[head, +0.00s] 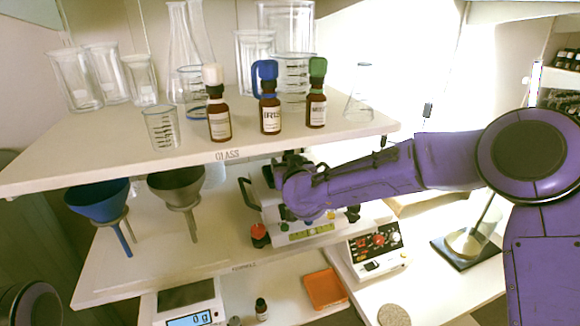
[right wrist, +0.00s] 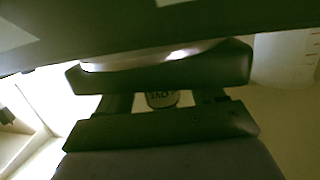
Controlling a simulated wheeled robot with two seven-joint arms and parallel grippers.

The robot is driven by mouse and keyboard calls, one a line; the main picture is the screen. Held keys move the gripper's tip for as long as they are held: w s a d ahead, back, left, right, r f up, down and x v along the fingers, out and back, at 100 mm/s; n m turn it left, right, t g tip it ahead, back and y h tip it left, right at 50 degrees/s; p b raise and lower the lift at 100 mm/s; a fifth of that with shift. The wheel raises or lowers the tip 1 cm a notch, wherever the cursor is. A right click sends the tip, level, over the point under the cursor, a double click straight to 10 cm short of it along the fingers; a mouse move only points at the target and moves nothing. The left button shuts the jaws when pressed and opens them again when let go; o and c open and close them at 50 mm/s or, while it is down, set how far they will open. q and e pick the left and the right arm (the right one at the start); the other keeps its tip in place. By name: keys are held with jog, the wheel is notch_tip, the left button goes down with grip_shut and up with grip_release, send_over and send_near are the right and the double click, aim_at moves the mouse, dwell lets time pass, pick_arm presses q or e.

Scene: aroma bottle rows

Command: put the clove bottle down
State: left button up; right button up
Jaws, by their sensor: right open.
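My right gripper (head: 290,162) is just below the front edge of the upper shelf, over the middle shelf, at the end of the purple arm from the right. In the right wrist view its two dark fingers (right wrist: 165,105) are apart. A small bottle with a pale label (right wrist: 162,98) shows in the gap between them; the label is too small to read surely, so I cannot confirm it is the clove bottle. In the head view the gripper and shelf edge hide this bottle. My left gripper is not in view.
White-capped (head: 219,118), blue-capped (head: 269,112) and green-capped (head: 317,105) brown bottles stand on the upper shelf (head: 120,172) among glassware. A red-topped bottle (head: 259,236) stands on the middle shelf, left of a white device (head: 305,232). Two funnels hang left.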

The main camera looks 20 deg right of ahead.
jog(key=shift+s+a+r, duration=0.1)
jog(key=shift+s+r, duration=0.05)
jog(key=shift+s, duration=0.2)
jog(key=b+v, duration=0.2)
jog(key=v, duration=0.9)
jog(key=shift+s+b, duration=0.15)
jog(key=shift+b, duration=0.25)
